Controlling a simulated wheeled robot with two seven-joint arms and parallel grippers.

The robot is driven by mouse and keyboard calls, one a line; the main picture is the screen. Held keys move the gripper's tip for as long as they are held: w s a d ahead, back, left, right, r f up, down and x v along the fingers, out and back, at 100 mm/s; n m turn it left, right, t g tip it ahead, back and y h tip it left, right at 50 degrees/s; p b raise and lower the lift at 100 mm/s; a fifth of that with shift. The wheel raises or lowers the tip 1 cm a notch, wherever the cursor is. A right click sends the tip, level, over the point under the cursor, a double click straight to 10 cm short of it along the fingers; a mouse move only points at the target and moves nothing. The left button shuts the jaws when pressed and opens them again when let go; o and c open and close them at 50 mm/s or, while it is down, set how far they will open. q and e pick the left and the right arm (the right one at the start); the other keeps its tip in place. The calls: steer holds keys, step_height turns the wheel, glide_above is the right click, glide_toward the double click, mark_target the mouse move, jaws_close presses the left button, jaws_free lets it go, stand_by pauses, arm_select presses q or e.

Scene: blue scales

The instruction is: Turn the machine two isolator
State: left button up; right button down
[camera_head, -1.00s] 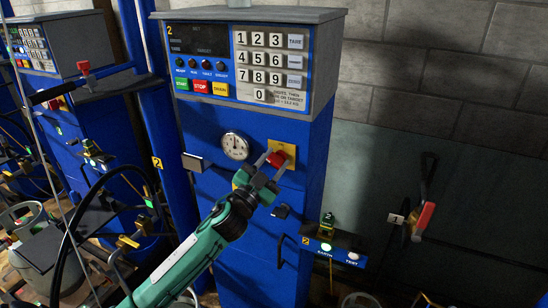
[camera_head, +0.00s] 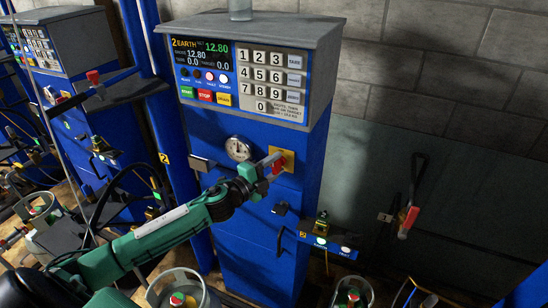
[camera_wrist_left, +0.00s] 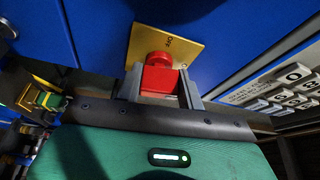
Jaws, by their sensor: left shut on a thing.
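Machine two (camera_head: 250,215) is a tall blue cabinet with a grey sloped head. Its isolator is a red knob (camera_head: 278,166) on a yellow plate (camera_head: 289,158) on the cabinet front, right of a round gauge (camera_head: 238,149). My left gripper (camera_head: 272,164) reaches in from the left and is shut on the red knob. In the left wrist view the knob (camera_wrist_left: 160,76) sits between the grey fingers, with the yellow plate (camera_wrist_left: 190,42) behind it. The display (camera_head: 200,56) is lit and reads EARTH and 12.80. My right gripper is not in view.
A keypad (camera_head: 270,75) and coloured buttons (camera_head: 205,96) are above the isolator. A small lamp box (camera_head: 330,244) sticks out at the lower right. A red-handled lever (camera_head: 408,220) hangs on the right wall. Gas cylinders (camera_head: 183,290) stand below.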

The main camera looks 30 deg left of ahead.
arm_select(q)
steer(key=shift+m+g+p, duration=0.4)
steer(key=shift+m+p, duration=0.6)
steer(key=shift+p, duration=0.05)
steer(key=o, duration=1)
steer(key=shift+s+a+f+b, duration=0.2)
steer(key=shift+s+b, duration=0.15)
steer(key=shift+s, duration=0.15)
steer(key=b+v, duration=0.5)
steer(key=v, duration=0.7)
steer(key=shift+s+r, duration=0.3)
steer(key=shift+s, duration=0.05)
